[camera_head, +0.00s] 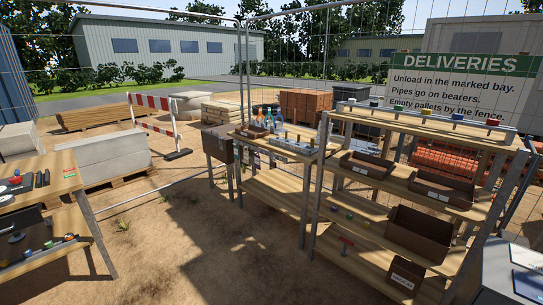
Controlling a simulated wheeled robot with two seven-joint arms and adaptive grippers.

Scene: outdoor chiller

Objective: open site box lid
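I cannot tell for sure which thing is the site box. A grey box-like unit (482,284) stands at the bottom right, cut off by the picture edge, with flat sheets on its top. A dark grey chest (365,92) with a light top stands behind the shelving and looks closed; the rack partly hides it. Neither of my grippers shows in this view.
A wooden shelf rack (455,211) with brown bins (418,229) stands at the right. A middle bench (305,153) holds bottles. A table (57,187) with small items stands at the left. A red-white barrier (154,101) stands behind. Open sandy ground (175,245) lies between.

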